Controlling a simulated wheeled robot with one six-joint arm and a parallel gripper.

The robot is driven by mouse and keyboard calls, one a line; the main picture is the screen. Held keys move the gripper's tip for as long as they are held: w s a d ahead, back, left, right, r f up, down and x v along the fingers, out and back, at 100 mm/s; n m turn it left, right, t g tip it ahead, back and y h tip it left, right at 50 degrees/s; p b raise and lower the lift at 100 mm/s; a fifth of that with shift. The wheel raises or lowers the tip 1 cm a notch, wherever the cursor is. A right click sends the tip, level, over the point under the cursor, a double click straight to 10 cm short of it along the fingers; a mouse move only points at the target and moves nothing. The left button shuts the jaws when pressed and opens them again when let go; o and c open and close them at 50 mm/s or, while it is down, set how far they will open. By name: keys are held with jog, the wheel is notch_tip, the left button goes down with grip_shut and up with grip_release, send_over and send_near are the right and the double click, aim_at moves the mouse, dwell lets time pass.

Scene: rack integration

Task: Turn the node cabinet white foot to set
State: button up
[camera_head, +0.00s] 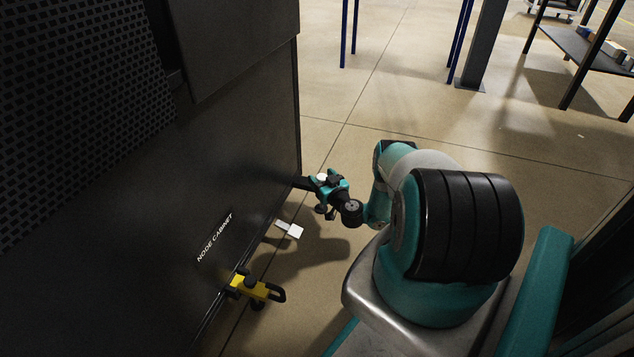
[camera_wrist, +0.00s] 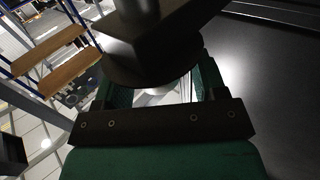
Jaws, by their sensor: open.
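The black node cabinet (camera_head: 225,170) fills the left of the head view, its white lettering on the near side. My gripper (camera_head: 329,186) is low beside the cabinet's far corner, at a dark foot bracket (camera_head: 304,183); a small white part shows at the gripper. In the wrist view a dark round disc and bracket (camera_wrist: 150,55) fill the top centre. The two green fingers of my gripper (camera_wrist: 155,93) stand open on either side below the disc. A pale patch shows between them. I cannot tell whether the fingers touch the foot.
A yellow foot (camera_head: 256,288) with a black handle sits at the cabinet's near lower edge. A white plate (camera_head: 289,229) sticks out between it and my gripper. Blue posts and a shelf (camera_head: 590,50) stand far back. The floor (camera_head: 390,100) behind my arm is clear.

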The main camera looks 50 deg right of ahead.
jog(key=shift+w+d, duration=0.15)
jog(key=shift+w, duration=0.1)
jog(key=shift+c, duration=0.2)
jog(key=c, duration=0.9)
jog(key=shift+r+m+g+h+p, duration=0.3)
jog(key=shift+m+h+p, duration=0.2)
jog(key=shift+h+p, duration=0.3)
jog(key=shift+f+m+g+h+p, duration=0.15)
jog(key=shift+m+g+h+p, duration=0.15)
jog(key=shift+m+g+h, duration=0.4)
jog(key=shift+f+m+g+h+p, duration=0.25)
jog(key=shift+m+h, duration=0.25)
jog(key=shift+h, duration=0.4)
jog(key=shift+r, duration=0.1)
jog(key=o, duration=0.9)
jog(key=shift+o, duration=0.2)
